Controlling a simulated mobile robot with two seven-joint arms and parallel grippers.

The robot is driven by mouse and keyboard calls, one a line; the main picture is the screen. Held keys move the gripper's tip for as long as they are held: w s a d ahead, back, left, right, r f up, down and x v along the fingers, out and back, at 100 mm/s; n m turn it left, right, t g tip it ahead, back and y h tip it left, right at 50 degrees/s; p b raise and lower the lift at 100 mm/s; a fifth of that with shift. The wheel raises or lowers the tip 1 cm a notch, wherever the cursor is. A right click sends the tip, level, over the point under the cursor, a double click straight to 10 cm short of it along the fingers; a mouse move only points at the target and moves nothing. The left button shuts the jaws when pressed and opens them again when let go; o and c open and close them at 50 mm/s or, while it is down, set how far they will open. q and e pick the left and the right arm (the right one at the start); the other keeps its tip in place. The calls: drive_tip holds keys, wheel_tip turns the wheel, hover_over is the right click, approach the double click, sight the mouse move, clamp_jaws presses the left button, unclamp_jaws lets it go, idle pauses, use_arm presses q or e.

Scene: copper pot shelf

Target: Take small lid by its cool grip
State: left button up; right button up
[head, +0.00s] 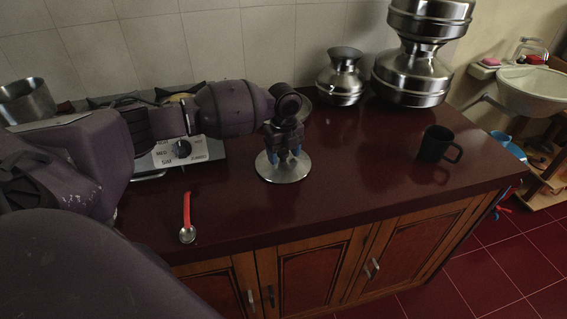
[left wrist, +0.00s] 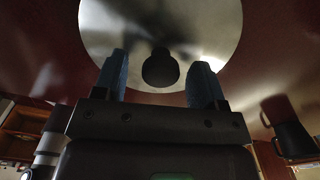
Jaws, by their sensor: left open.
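The small lid (head: 286,176) is a round, shiny metal disc lying flat on the dark red counter, near the middle of the head view. In the left wrist view the lid (left wrist: 215,30) fills the top, with its dark round knob (left wrist: 161,70) near its centre. My left gripper (head: 284,158) points down over the lid and hides the knob in the head view. In the left wrist view the left gripper (left wrist: 159,65) is open, its blue fingertips apart on either side of the knob. I cannot tell how far down the fingers reach. My right gripper is not in view.
A stove (head: 205,150) with a dial is partly behind my left arm. A red-handled spoon (head: 187,215) lies front left. A black mug (head: 437,146) stands to the right; metal pots (head: 342,80) stand at the back. Counter between lid and mug is clear.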

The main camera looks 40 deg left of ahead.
use_arm(q)
drive_tip(key=shift+f, duration=0.4)
drive_tip(key=c, duration=1.1)
drive_tip(key=shift+o, duration=0.2)
drive_tip(key=shift+r, duration=0.15)
